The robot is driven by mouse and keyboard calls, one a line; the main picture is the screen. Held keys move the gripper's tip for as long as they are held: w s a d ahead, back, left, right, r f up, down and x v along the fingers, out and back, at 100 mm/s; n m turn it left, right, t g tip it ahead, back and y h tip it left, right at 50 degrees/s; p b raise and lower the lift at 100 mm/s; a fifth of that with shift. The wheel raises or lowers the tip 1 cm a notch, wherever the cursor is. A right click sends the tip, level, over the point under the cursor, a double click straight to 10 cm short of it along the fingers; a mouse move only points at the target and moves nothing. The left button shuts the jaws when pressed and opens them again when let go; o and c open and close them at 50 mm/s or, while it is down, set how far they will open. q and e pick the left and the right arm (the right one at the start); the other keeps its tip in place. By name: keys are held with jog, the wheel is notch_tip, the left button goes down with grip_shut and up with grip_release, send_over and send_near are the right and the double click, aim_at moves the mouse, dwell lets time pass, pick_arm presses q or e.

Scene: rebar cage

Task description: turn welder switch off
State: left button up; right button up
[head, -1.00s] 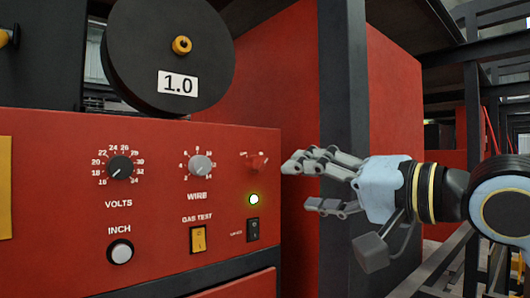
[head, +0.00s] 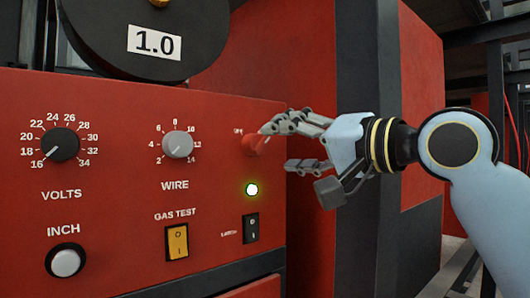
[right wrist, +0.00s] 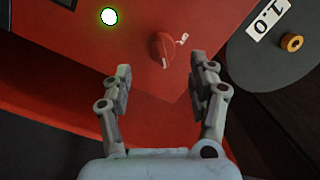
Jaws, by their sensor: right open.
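The welder's red rotary switch (head: 255,143) sits at the upper right of the red panel, above a lit green lamp (head: 251,189). My right gripper (head: 280,145) is open just to the right of the switch, and its upper finger overlaps the switch's edge in the head view. In the right wrist view the switch (right wrist: 166,48) lies ahead of the open fingers (right wrist: 160,85), roughly midway between them, with nothing held. Whether a finger touches the switch I cannot tell. My left gripper is not in view.
The panel (head: 110,110) also carries a volts knob (head: 60,144), a wire knob (head: 178,144), an inch button (head: 66,262), a yellow gas test rocker (head: 177,241) and a black rocker (head: 250,228). A black spool (head: 150,15) marked 1.0 stands above. A dark post (head: 368,120) rises behind my gripper.

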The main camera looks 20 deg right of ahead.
aim_at(265, 145)
jog(key=x, duration=0.4)
jog(key=shift+w+a+r+p, duration=0.15)
jog(key=shift+w+a+p, duration=0.1)
jog(key=shift+w+p, duration=0.15)
jog(key=shift+w+a, duration=0.1)
jog(key=shift+w, duration=0.1)
jog(key=shift+c, duration=0.5)
jog(key=c, duration=1)
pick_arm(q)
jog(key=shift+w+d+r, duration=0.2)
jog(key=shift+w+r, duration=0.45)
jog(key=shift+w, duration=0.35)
pick_arm(e)
jog(key=shift+c, duration=0.2)
